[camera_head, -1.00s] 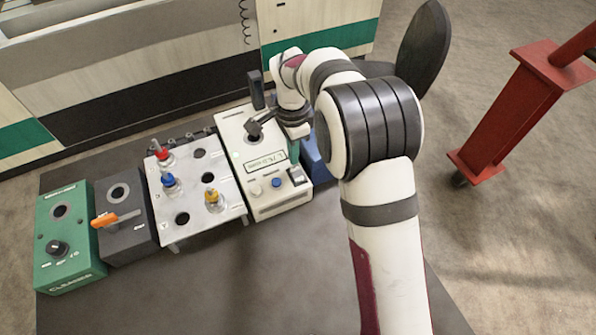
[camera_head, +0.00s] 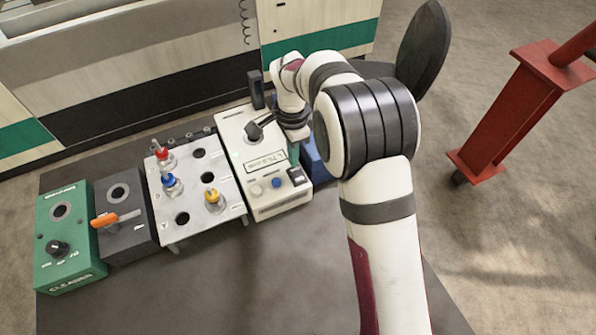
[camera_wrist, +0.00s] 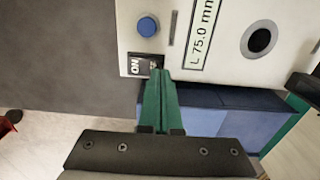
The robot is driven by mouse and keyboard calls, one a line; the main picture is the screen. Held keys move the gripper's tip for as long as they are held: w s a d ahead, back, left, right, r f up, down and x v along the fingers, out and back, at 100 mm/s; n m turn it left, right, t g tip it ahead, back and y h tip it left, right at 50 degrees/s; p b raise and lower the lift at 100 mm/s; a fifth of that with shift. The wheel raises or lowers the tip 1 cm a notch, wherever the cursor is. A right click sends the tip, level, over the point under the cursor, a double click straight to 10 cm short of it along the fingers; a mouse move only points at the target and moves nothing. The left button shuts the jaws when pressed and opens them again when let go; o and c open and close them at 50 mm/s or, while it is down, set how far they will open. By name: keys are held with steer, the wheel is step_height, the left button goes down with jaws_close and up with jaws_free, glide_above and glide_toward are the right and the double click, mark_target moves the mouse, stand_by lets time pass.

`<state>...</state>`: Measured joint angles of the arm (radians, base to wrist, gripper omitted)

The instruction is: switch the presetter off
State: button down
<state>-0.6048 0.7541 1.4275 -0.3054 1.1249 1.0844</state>
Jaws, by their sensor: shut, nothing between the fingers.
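The presetter (camera_head: 242,150) is a white box with a display panel, a dark round socket and a blue button (camera_head: 276,183). Its black rocker switch (camera_head: 297,177) is at the front right corner. In the wrist view the switch (camera_wrist: 137,66) shows pale lettering that looks like ON, turned round, and the display reads L 75.0 mm. My gripper (camera_wrist: 161,74) has green fingers, shut together and empty. Their tips are at the right end of the switch; I cannot tell whether they touch it. In the head view my gripper (camera_head: 295,160) is just behind the switch.
A blue box (camera_head: 312,162) stands right beside the presetter, under my wrist. To the left are a metal rack (camera_head: 226,192) with red, blue and yellow tool holders, a dark box (camera_head: 122,240) with an orange lever, and a green cleaner box (camera_head: 70,275). The front table is clear.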

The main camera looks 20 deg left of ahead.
steer(key=shift+f, duration=0.75)
step_height(320, 180, up, 7)
steer(key=shift+f, duration=0.15)
steer(key=shift+r, duration=0.2)
stand_by(0.5)
steer(key=shift+d+r, duration=0.1)
steer(key=s+d+r+n, duration=0.1)
steer(key=s+d+r, duration=0.2)
steer(key=s+d, duration=0.25)
steer(key=s+d+r+y, duration=0.1)
steer(key=s+d+r, duration=0.25)
steer(key=d, duration=0.35)
steer(key=s+d+r+n, duration=0.1)
steer(key=s+d+r, duration=0.2)
steer(key=s+d, duration=0.3)
steer(key=s+d+f, duration=0.1)
steer(key=s+d, duration=0.1)
steer(key=s, duration=0.3)
steer(key=s+d+f+n, duration=0.1)
steer(key=s+d+f, duration=0.1)
steer(key=s, duration=0.4)
steer(key=shift+d+y, duration=0.4)
